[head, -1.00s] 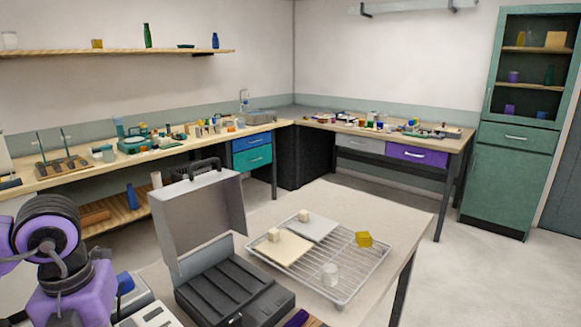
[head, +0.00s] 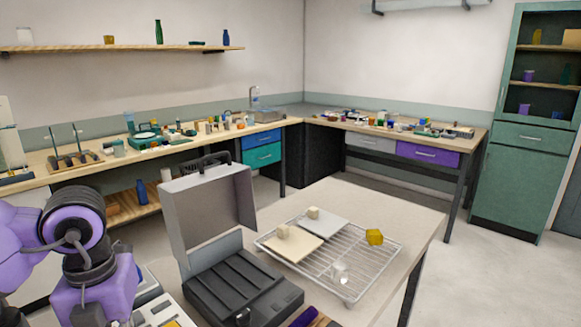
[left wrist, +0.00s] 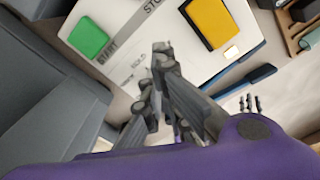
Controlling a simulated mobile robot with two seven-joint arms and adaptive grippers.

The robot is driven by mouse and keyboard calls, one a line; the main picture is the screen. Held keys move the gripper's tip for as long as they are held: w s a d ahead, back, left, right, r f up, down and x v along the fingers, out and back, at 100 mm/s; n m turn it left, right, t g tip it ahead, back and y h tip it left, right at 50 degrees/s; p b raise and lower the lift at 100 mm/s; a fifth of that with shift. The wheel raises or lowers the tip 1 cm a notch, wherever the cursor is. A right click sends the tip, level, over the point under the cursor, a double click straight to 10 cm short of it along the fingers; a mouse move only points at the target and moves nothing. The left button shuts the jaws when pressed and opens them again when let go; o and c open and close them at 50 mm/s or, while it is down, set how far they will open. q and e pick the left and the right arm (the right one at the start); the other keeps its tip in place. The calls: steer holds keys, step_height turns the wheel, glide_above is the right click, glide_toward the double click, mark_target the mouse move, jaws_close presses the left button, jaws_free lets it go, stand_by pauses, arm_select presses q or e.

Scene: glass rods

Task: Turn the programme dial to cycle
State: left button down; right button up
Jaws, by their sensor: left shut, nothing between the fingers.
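A pale control panel (left wrist: 123,44) shows in the left wrist view, with a green pad (left wrist: 89,39) beside the word START and a yellow pad (left wrist: 208,22) beside the word STOP. More small lettering sits between them, partly covered by my fingers. I cannot make out the programme dial; my fingers hide part of the panel. My left gripper (left wrist: 154,77) is shut and empty, its tips over the panel's middle; I cannot tell whether they touch it. In the head view the panel (head: 160,308) is partly visible at lower left beside my purple arm. My right gripper is not in view.
An open grey case (head: 240,290) stands right of the panel on the table (head: 400,215). A wire rack (head: 335,285) beyond holds pale plates, a yellow piece (head: 374,237) and a clear glass piece (head: 341,272). A blue bar (left wrist: 247,82) lies beside the panel.

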arm_select(q)
steer(key=shift+w+d+r, duration=0.1)
steer(key=shift+d, duration=0.15)
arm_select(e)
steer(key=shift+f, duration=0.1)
arm_select(q)
steer(key=shift+w, duration=0.15)
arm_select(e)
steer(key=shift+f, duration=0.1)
arm_select(q)
steer(key=shift+w, duration=0.25)
steer(key=shift+r, duration=0.1)
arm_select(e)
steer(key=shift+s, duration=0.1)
arm_select(q)
steer(key=shift+r+p, duration=1.5)
steer(key=shift+r, duration=1.45)
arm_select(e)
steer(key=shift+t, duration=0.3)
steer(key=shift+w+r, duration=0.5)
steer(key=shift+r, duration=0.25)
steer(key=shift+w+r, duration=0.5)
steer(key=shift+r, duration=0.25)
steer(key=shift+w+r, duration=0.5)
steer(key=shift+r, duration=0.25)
